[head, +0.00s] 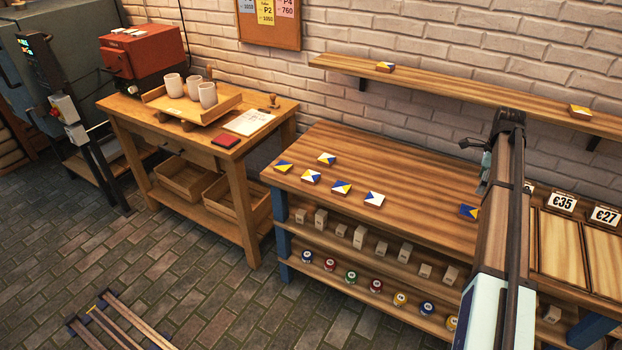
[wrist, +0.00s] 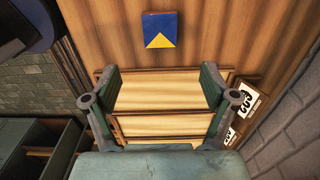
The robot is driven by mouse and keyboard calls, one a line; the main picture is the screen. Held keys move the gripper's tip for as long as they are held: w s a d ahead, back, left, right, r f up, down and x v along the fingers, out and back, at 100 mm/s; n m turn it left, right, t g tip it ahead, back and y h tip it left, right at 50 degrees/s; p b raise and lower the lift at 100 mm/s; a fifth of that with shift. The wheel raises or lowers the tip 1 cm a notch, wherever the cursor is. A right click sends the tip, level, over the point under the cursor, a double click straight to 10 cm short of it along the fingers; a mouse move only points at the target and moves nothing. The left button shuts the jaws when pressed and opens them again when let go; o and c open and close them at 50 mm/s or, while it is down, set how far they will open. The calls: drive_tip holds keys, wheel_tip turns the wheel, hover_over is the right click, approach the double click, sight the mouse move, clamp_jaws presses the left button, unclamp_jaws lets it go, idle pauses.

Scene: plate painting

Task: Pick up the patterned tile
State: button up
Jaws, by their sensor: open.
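A blue tile with a yellow triangle (wrist: 160,30) lies flat on the wooden bench, beyond my fingertips in the wrist view. My gripper (wrist: 159,72) is open and empty, its two fingers wide apart. What is likely the same tile (head: 468,211) shows in the head view beside my arm, which partly hides it. Several other patterned tiles lie further left on the bench, among them a blue, white and yellow one (head: 341,188) and a white and blue one (head: 374,199). I cannot tell which tile the task names. My fingers are not clear in the head view.
Shallow wooden trays with price cards (head: 563,202) fill the bench's right end; they also show between my fingers (wrist: 165,125). A wall shelf (head: 470,88) holds two tiles. Paint pots and blocks stand under the bench (head: 430,190). A side table (head: 262,123) holds cups.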

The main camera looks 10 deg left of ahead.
drive_tip(key=shift+o, duration=0.4)
drive_tip(key=w+a+r+n+t+y+b, duration=0.1)
drive_tip(key=w+a+n+b, duration=0.15)
drive_tip(key=a, duration=1.95)
drive_tip(key=w+a+r+n+y+b, duration=0.15)
drive_tip(key=w+a, duration=0.25)
drive_tip(key=a, duration=1.9)
drive_tip(key=m+y+p, duration=0.1)
drive_tip(key=m+y, duration=0.1)
drive_tip(key=m, duration=0.2)
hover_over(311, 175)
drive_tip(key=s+d, duration=0.2)
drive_tip(key=shift+t, duration=0.3)
drive_tip(key=f, duration=0.9)
drive_tip(key=shift+w+f, duration=0.1)
drive_tip(key=shift+w, duration=0.1)
drive_tip(key=shift+w+d+p+x, duration=0.15)
drive_tip(key=shift+p+x, duration=0.3)
drive_tip(key=shift+x, duration=1)
drive_tip(key=shift+w+d+p+x, duration=0.15)
drive_tip(key=shift+p+x, duration=0.3)
drive_tip(key=shift+x, duration=1)
drive_tip(key=shift+s+f, duration=0.1)
drive_tip(key=c, duration=1.3)
